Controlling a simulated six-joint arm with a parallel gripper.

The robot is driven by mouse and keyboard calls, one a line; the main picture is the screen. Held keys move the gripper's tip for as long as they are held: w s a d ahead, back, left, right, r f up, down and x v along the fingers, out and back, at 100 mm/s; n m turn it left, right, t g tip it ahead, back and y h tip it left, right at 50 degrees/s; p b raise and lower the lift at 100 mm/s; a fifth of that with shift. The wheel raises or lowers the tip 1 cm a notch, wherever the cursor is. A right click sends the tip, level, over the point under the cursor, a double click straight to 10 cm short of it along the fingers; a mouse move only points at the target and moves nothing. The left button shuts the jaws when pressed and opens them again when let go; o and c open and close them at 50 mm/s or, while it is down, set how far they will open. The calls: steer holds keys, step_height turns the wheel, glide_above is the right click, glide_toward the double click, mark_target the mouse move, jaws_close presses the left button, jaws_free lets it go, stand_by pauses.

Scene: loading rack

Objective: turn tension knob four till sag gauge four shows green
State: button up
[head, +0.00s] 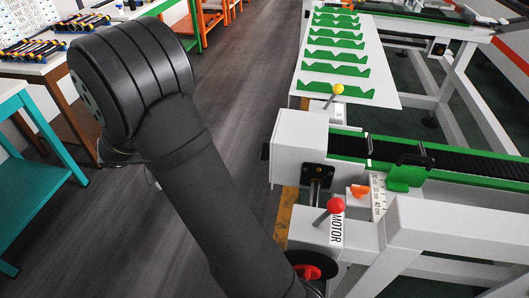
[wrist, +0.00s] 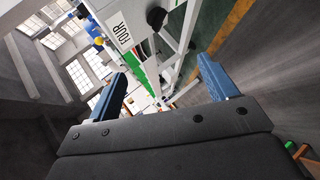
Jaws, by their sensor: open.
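In the wrist view my gripper (wrist: 163,72) is open, its two blue fingers wide apart with nothing between them. Beyond the fingers is a white machine end with a label reading FOUR (wrist: 121,33). A dark round knob (wrist: 157,18) sticks out beside that label, ahead of my fingers and apart from them. I cannot tell for sure that it is tension knob four. No sag gauge marked four can be made out. In the head view a white scale (head: 377,196) with an orange pointer (head: 359,190) stands by a conveyor; its number is not readable. My gripper is out of the head view.
A yellow-balled lever (head: 338,88) is farther back. A white table with green racks (head: 340,55) lies behind.

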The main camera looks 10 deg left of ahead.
steer(key=w+d+f+n+g, duration=0.2)
steer(key=w+d+n+g, duration=0.15)
steer(key=w+n, duration=0.4)
steer(key=n, duration=0.1)
glide_toward(264, 151)
steer(key=shift+t+h, duration=0.25)
steer(key=shift+h, duration=0.05)
steer(key=x, duration=1)
steer(key=shift+s+a+f, duration=0.1)
steer(key=shift+a+f, duration=0.1)
steer(key=shift+f, duration=0.1)
steer(key=c, duration=1)
